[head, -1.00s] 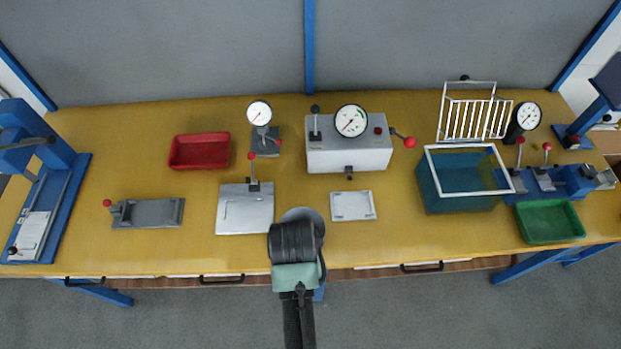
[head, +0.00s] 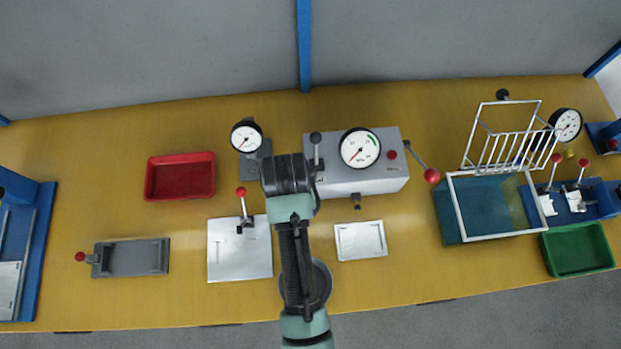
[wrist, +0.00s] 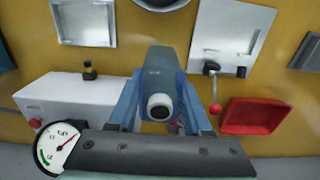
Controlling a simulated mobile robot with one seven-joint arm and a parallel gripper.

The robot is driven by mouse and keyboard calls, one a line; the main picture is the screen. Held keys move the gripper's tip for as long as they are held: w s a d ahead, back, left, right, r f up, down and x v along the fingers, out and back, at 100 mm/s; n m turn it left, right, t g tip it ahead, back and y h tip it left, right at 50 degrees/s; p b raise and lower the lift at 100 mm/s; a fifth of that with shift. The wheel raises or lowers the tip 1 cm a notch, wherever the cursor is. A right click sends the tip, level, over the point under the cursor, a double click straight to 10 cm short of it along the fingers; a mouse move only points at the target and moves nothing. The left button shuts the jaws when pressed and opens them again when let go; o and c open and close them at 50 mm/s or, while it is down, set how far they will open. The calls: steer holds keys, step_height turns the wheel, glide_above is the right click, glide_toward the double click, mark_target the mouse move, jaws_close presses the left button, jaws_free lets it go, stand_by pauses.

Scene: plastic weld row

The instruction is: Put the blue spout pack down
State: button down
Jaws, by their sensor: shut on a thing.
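The blue spout pack (wrist: 163,72) shows in the wrist view as a blue-grey body with a round white spout facing the camera. My gripper (wrist: 160,108) is shut on it, with one blue finger on each side. The pack is held above the bench; its far end and underside are hidden. In the head view my arm reaches over the bench between the pale clamp plate and the grey gauge box, and it hides the gripper and the pack there.
The clamp plate (head: 240,257), red tray (head: 180,176), gauge box (head: 380,180) and small white tray (head: 360,240) surround my arm. Farther right are a water tank (head: 490,208) with a wire rack (head: 510,140) and a green tray (head: 578,249). Bare bench (head: 190,225) lies left of the clamp plate.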

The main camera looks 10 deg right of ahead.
steer(key=f, duration=0.4)
steer(key=shift+s+f, duration=0.2)
steer(key=shift+s, duration=0.05)
steer(key=shift+w+f, duration=0.1)
steer(key=shift+f, duration=2.25)
steer(key=shift+f, duration=0.2)
steer(key=shift+c, duration=1.7)
jaws_free()
